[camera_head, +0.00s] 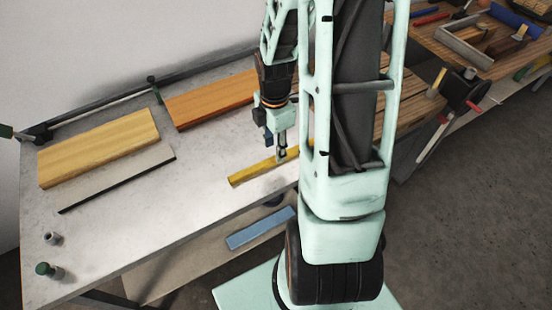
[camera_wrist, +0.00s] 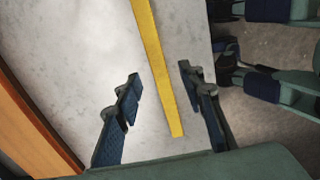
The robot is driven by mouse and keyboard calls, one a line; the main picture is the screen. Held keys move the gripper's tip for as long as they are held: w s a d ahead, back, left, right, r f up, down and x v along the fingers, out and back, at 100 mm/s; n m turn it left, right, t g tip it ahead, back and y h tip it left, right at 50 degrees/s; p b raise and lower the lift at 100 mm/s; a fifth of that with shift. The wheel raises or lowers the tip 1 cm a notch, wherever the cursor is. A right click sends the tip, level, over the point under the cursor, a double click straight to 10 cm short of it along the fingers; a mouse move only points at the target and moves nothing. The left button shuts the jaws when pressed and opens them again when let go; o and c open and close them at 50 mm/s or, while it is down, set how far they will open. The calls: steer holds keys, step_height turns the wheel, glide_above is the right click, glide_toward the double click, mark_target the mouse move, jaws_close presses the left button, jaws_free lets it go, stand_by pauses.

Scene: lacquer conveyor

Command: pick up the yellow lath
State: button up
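The yellow lath (camera_head: 258,170) is a thin, long strip lying on the grey worktable, partly hidden behind my arm in the head view. In the wrist view the lath (camera_wrist: 163,75) runs from the top edge down between my fingers, its near end lying between them. My gripper (camera_head: 281,155) is over the lath in the head view. In the wrist view my gripper (camera_wrist: 159,83) is open, with one finger on each side of the lath and gaps between. How high the fingertips are above the table cannot be told exactly.
The worktable (camera_head: 205,175) also holds an orange-brown board (camera_head: 208,98), a light yellow board (camera_head: 98,148) and a grey board (camera_head: 118,178). Small green-topped pegs (camera_head: 43,269) stand at the front left. A blue strip (camera_head: 260,229) lies lower down. A tool-laden bench stands at the right.

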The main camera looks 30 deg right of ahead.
steer(key=shift+w+d+f, duration=0.1)
steer(key=shift+d+f, duration=0.05)
steer(key=shift+f, duration=1)
steer(key=shift+w+d+f, duration=0.1)
steer(key=shift+f, duration=1.05)
jaws_close()
